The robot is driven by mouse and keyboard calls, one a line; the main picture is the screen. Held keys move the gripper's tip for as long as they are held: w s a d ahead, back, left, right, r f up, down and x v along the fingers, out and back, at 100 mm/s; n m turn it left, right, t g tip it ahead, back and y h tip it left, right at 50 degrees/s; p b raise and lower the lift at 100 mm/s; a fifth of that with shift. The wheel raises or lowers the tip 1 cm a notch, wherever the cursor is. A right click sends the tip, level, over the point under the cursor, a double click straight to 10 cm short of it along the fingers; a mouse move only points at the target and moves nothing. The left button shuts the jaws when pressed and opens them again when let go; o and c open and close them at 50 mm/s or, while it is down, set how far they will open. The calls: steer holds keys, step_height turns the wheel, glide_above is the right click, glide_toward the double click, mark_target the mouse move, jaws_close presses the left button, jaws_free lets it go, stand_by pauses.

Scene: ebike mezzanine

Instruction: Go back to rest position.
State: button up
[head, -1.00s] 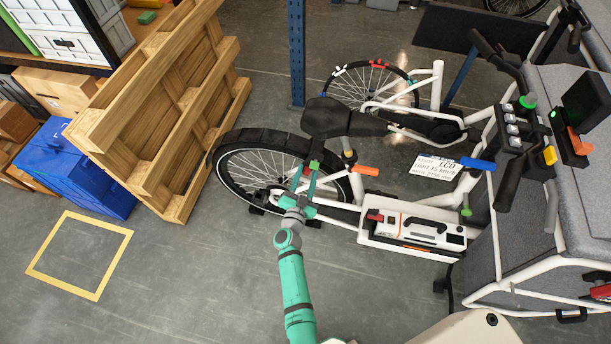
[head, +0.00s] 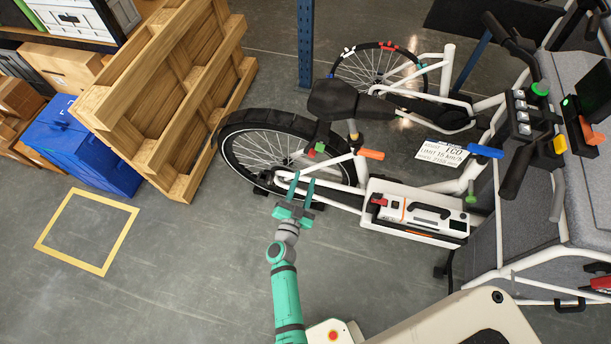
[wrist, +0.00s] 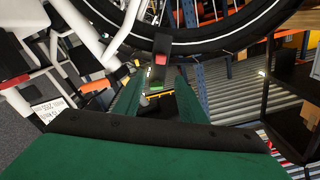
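My gripper (head: 302,186) is at the end of my green arm, in front of the rear wheel (head: 238,165) of a white cargo e-bike (head: 385,210). Its two green fingers are apart with nothing between them in the head view. In the wrist view the fingers (wrist: 153,95) point towards the bike's wheel (wrist: 200,45), with a small green and red part (wrist: 160,59) beyond their tips. That green and red part also shows by the rear axle in the head view (head: 316,149). The fingers look clear of the bike.
A wooden pallet (head: 185,100) leans left of the rear wheel, beside a blue box (head: 85,150). A yellow square (head: 87,232) marks the floor at left. A blue post (head: 305,45) stands behind. The floor between the square and my arm is free.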

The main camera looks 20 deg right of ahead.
stand_by(0.6)
steer(key=s+a+r+n+t+y, duration=0.1)
steer(key=s+a+r+n+y, duration=0.2)
steer(key=s+a, duration=0.45)
steer(key=s+a+r+n+t+y, duration=0.2)
steer(key=s+a+r, duration=0.1)
steer(key=s+a, duration=0.5)
steer(key=s+a+r+n+g+y, duration=0.1)
steer(key=s+a+r+n+y, duration=0.2)
steer(key=s+r, duration=1)
steer(key=s+n+y, duration=0.3)
steer(key=s+n, duration=0.1)
steer(key=shift+r+n+g, duration=0.2)
steer(key=shift+n+g, duration=0.1)
steer(key=shift+n, duration=0.1)
steer(key=shift+c, duration=0.9)
steer(key=shift+w+a, duration=0.1)
